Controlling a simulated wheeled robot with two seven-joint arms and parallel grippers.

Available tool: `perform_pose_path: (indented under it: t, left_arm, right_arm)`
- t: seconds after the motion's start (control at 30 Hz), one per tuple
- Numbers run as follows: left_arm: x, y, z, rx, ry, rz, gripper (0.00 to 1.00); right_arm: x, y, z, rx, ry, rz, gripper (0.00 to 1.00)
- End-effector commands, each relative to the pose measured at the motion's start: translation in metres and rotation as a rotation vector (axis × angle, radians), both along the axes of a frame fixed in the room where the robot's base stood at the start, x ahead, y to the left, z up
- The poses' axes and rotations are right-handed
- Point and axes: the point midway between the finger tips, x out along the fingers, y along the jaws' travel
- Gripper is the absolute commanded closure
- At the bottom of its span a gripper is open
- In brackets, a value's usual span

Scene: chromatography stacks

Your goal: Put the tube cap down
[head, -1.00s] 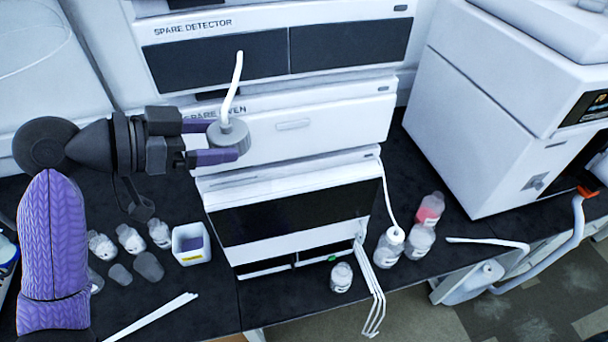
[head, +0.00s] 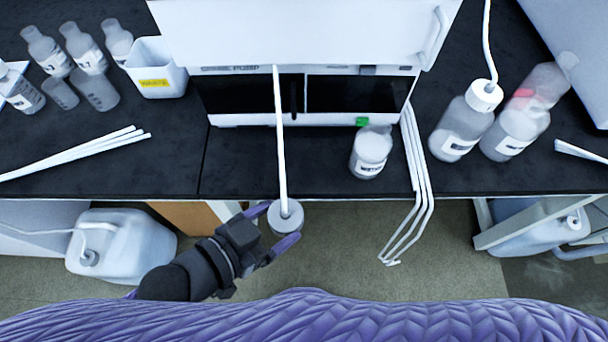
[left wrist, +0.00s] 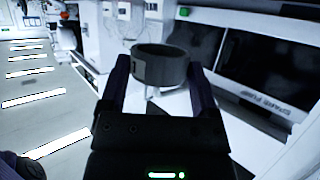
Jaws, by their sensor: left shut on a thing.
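The tube cap (head: 286,216) is a grey-white round cap with a long white tube (head: 281,130) rising from its top. My left gripper (head: 272,224) is shut on the cap, with one purple finger on each side of it. It holds the cap in front of the bench's front edge, over the floor in the head view. In the left wrist view the cap (left wrist: 160,66) shows as a dark ring between the two fingertips (left wrist: 160,80). My right gripper is not in view.
The dark bench top (head: 160,165) has bare room left of centre. A small labelled bottle (head: 370,152) stands before the pump. A capped bottle (head: 462,125), a white waste bin (head: 155,70), loose white tubes (head: 75,155) and bent metal tubes (head: 415,190) are nearby.

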Motion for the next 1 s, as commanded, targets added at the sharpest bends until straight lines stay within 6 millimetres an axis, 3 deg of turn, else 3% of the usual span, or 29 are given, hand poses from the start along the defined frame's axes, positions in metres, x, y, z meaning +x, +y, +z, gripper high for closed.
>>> perform_pose_path:
  t: [0.03, 0.13, 0.2, 0.27, 0.7, 0.9, 1.0]
  left_arm:
    - [-0.017, -0.01, -0.015, -0.004, 0.007, -0.022, 0.82]
    - [-0.042, -0.024, -0.019, -0.004, 0.003, -0.059, 0.82]
    - [-0.049, -0.029, -0.019, -0.003, -0.001, -0.073, 0.82]
    - [-0.044, -0.031, -0.019, -0.001, -0.007, -0.079, 0.82]
    - [0.098, -0.031, -0.022, 0.001, -0.008, -0.078, 0.82]
    - [0.141, -0.031, -0.021, 0.001, -0.006, -0.078, 0.82]
    - [0.143, -0.031, -0.034, 0.002, 0.0, -0.078, 0.82]
  right_arm:
    - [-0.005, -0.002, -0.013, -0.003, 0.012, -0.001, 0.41]
    - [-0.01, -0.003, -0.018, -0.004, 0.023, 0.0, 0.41]
    - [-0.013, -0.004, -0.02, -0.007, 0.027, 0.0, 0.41]
    - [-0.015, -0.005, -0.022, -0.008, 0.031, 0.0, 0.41]
    - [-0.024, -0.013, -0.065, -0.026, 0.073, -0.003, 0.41]
    - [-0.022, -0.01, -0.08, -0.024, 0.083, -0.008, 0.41]
    - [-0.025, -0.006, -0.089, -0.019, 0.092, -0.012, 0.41]
